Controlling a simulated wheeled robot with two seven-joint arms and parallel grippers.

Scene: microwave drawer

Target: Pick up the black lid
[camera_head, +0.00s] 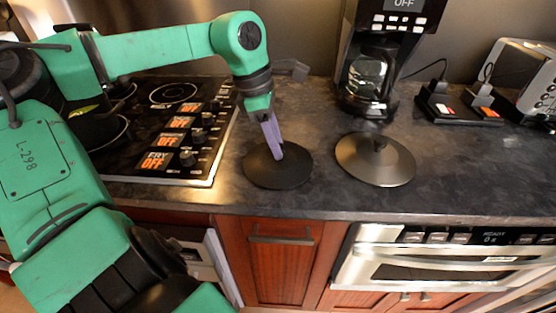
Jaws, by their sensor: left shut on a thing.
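A flat, round black lid (293,177) lies on the dark countertop, just right of the stove. My left gripper (277,154) points down at the middle of this lid, with its purple-grey fingers shut on the lid's knob, which the fingers mostly hide. The lid looks level and at or very close to the counter; I cannot tell whether it is clear of it. A second round lid (393,162), dark and metallic with a small knob, lies on the counter to the right. My right gripper is not in view.
The stove (167,171) with knobs and small displays is at the left. A black coffee maker (376,62) with a glass jug stands behind the lids. A toaster (524,78) and black tray (459,107) are at the right. Counter (480,180) is clear at front right, above a microwave drawer (440,264).

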